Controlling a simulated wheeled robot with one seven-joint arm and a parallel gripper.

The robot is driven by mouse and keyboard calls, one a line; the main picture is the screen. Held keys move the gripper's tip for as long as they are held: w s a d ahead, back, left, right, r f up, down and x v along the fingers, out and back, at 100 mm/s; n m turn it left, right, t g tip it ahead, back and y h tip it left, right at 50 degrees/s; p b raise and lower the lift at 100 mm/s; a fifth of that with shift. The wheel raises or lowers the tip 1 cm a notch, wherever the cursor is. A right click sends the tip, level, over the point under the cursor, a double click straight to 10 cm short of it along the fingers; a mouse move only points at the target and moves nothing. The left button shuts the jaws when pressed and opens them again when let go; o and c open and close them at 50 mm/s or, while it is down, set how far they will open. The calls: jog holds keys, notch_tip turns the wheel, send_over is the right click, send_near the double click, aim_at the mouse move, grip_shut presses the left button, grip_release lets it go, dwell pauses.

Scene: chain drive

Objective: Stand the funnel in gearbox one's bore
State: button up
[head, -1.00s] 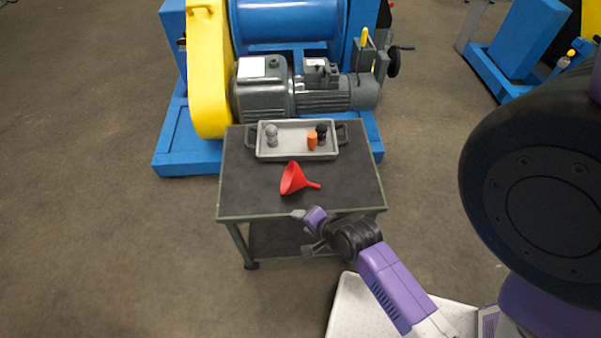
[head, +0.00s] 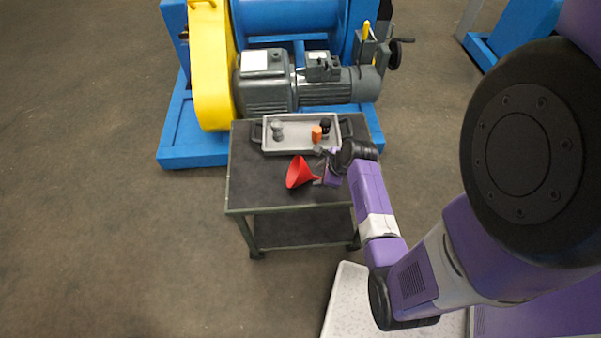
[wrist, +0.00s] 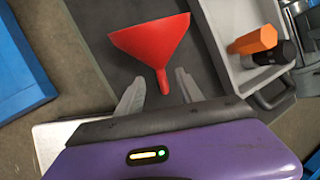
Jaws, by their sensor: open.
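A red funnel (head: 299,172) lies on its side on the dark top of the cart (head: 248,191), its wide mouth to the left and its spout toward my gripper. My gripper (head: 320,168) is at the spout end. In the wrist view the funnel (wrist: 153,42) points its spout between the two open fingers of my gripper (wrist: 158,91), with space on both sides. The gearbox (head: 264,86), grey, stands on the blue machine behind the cart. I cannot make out an open bore, nor which gearbox is number one.
A grey tray (head: 298,149) with black handles sits at the cart's back. It holds a grey piece (head: 277,131), an orange piece (head: 316,136) and a black piece (head: 325,126). A yellow guard (head: 211,70) stands left of the gearbox. The cart's left part is clear.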

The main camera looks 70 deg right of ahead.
aim_at(315, 177)
jog(key=shift+x, duration=1.7)
jog(key=shift+w+d, duration=0.1)
grip_shut()
jog(key=shift+r, duration=0.1)
